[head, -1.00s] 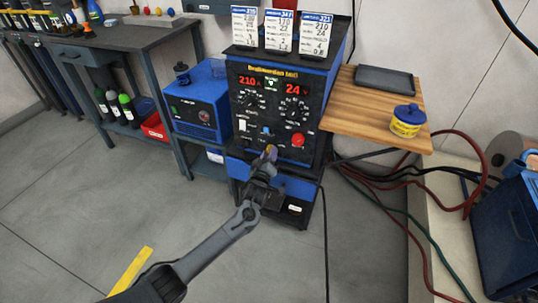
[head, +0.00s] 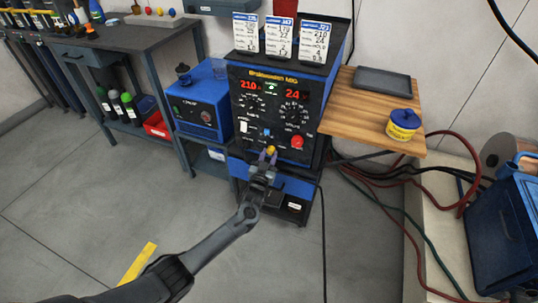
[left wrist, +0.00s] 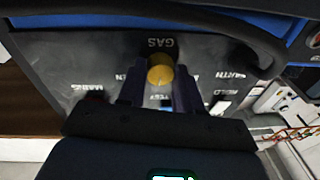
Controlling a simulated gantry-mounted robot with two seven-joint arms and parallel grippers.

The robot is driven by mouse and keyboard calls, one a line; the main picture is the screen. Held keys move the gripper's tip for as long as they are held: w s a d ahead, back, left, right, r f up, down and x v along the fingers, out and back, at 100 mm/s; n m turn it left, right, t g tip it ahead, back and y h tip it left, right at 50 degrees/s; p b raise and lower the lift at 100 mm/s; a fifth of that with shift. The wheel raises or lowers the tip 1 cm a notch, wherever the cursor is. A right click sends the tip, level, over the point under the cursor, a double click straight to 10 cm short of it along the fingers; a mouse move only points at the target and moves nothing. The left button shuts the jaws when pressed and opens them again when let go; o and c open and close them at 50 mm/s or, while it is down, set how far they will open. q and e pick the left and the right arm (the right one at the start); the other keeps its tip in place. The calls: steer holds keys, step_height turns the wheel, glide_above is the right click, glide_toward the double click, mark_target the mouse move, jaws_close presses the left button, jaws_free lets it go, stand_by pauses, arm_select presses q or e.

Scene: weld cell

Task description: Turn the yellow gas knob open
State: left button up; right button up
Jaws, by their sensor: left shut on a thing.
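The yellow gas knob (left wrist: 160,70) sits on the dark front panel under the word GAS, which reads upside down in the left wrist view. It also shows as a small yellow spot low on the welder's panel in the head view (head: 271,149). My left gripper (left wrist: 159,88) has one finger on each side of the knob and is shut on it. In the head view the same gripper (head: 268,157) reaches up to the panel from below and partly covers the knob's surroundings. My right gripper is not in view.
The blue and black welder (head: 285,100) has a red knob (head: 297,142) to the right of the gas knob. A wooden side shelf (head: 365,118) with a yellow, blue-lidded tub (head: 403,124) stands right. Hoses and cables lie on the floor at right.

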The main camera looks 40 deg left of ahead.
arm_select(q)
steer(key=m, duration=0.4)
steer(key=shift+a+p, duration=0.1)
steer(key=shift+p, duration=0.3)
steer(key=shift+m+t+h+p, duration=0.35)
steer(key=shift+m+h, duration=0.25)
steer(key=shift+m, duration=1.6)
steer(key=o, duration=1)
steer(key=shift+o, duration=0.2)
steer(key=shift+s, duration=0.15)
